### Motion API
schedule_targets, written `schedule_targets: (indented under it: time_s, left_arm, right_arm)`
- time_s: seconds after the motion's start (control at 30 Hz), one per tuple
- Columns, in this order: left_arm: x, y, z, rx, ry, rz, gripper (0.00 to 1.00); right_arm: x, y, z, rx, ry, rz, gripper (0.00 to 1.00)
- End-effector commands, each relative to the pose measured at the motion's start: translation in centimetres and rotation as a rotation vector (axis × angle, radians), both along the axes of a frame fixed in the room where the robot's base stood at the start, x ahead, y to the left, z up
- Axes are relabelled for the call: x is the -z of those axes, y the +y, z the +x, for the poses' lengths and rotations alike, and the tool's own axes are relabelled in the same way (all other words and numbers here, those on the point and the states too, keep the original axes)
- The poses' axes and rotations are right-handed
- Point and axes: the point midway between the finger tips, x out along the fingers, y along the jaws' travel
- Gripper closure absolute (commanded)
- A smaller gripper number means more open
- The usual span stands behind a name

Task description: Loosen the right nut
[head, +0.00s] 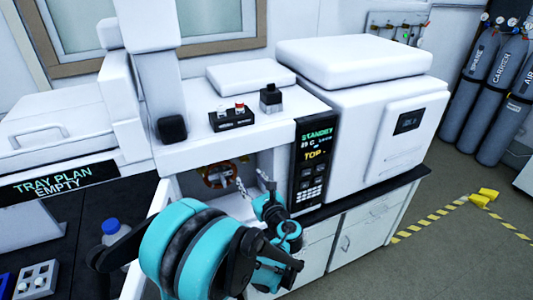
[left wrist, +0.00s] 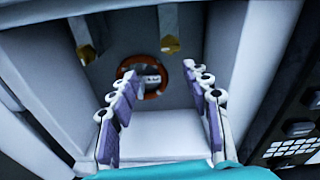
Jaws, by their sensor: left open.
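Two brass nuts hang at the lower ends of pale fittings inside the oven opening, in the left wrist view. The right nut (left wrist: 170,45) is near the top middle, and the left nut (left wrist: 86,53) is further left. My left gripper (left wrist: 162,82) is open and empty, its two purple-padded fingers spread apart. In the picture the right nut shows above and beyond the gap between the fingertips, apart from them. In the head view my left gripper (head: 252,183) reaches into the opening, and the arm hides much of it. My right gripper is not in view.
An orange-rimmed coil (head: 217,175) sits at the back of the opening. The black control panel (head: 312,160) stands close on the right. A small vial rack (head: 232,119) and a dark block (head: 270,98) sit on top. A blue-capped bottle (head: 112,229) stands at left.

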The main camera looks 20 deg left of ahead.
Motion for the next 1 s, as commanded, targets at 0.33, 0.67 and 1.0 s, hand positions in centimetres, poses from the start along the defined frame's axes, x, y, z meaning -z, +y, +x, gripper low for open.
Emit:
schedule_targets:
  time_s: [0.33, 0.67, 1.0]
  left_arm:
    - [-0.2, 1.7, 2.3, 0.003, 0.056, 0.137, 0.52]
    - [-0.2, 5.3, 5.4, 0.005, 0.054, 0.133, 0.52]
    - [-0.4, 5.7, 5.8, 0.007, 0.054, 0.133, 0.52]
  right_arm:
    - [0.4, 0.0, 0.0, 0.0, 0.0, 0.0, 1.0]
    - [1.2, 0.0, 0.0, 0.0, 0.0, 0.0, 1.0]
    - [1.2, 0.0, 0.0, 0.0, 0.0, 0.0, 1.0]
